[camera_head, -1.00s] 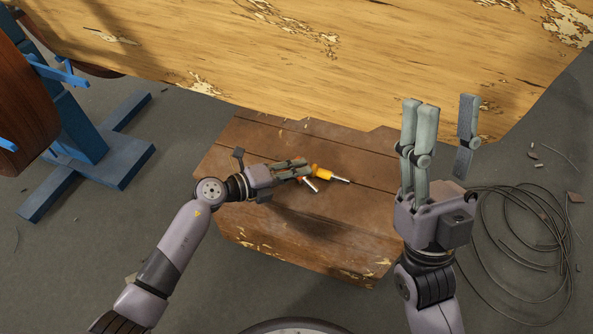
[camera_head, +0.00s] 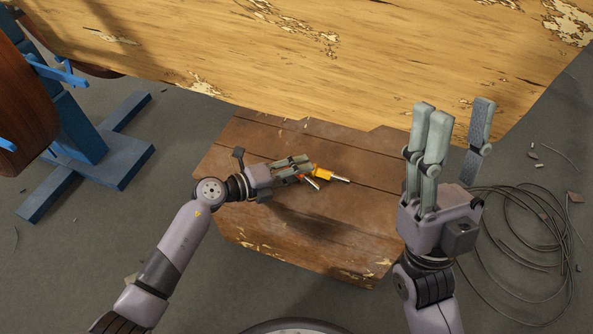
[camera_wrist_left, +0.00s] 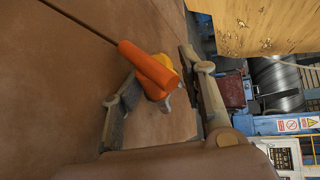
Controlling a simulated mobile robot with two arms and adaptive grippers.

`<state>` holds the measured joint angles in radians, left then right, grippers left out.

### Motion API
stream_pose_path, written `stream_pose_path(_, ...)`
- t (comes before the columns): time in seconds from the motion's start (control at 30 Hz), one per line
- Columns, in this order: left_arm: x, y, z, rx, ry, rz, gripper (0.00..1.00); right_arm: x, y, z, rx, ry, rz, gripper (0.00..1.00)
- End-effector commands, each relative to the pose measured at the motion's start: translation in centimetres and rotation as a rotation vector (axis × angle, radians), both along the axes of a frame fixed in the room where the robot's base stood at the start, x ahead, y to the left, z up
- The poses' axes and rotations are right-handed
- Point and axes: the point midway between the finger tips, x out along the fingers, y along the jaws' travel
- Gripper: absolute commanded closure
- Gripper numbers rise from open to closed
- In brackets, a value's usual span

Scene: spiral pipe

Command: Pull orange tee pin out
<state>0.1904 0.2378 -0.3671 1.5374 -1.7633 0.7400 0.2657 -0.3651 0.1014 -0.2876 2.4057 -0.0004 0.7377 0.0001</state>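The orange tee pin (camera_head: 322,174) shows at my left gripper's fingertips in the head view, with a silver end pointing right. A red piece with a silver end points to the lower right beside it. In the left wrist view, an orange bar (camera_wrist_left: 147,64) crosses in front of a yellow part between the fingers. My left gripper (camera_head: 303,166) appears shut on the pin and above the wooden top, with a shadow below it. The exact finger contact is partly hidden. My right gripper (camera_head: 456,125) is open and empty, its fingers pointing up the picture.
A brown wooden top (camera_head: 345,220) lies under the left gripper, its front part clear. A large pale wooden board (camera_head: 330,60) spans the back. A blue stand (camera_head: 90,150) is at the left. Loose cable coils (camera_head: 525,250) lie on the floor at the right.

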Motion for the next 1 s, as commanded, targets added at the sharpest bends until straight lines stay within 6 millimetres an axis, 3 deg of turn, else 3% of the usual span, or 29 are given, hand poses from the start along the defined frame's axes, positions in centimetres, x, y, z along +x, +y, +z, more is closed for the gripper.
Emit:
stream_pose_path(0.37,-0.7,1.3,-0.4,0.012,0.008,0.002,0.57,0.1,0.0,-0.1,0.001,0.003,0.002,0.6)
stream_pose_path(0.8,-5.1,8.2,2.4,0.005,0.003,0.001,0.57,0.0,0.0,0.0,0.0,0.002,0.001,0.6)
stream_pose_path(1.0,-6.0,9.7,3.1,0.003,-0.001,0.0,0.57,0.0,0.0,0.0,0.0,0.002,0.001,0.6)
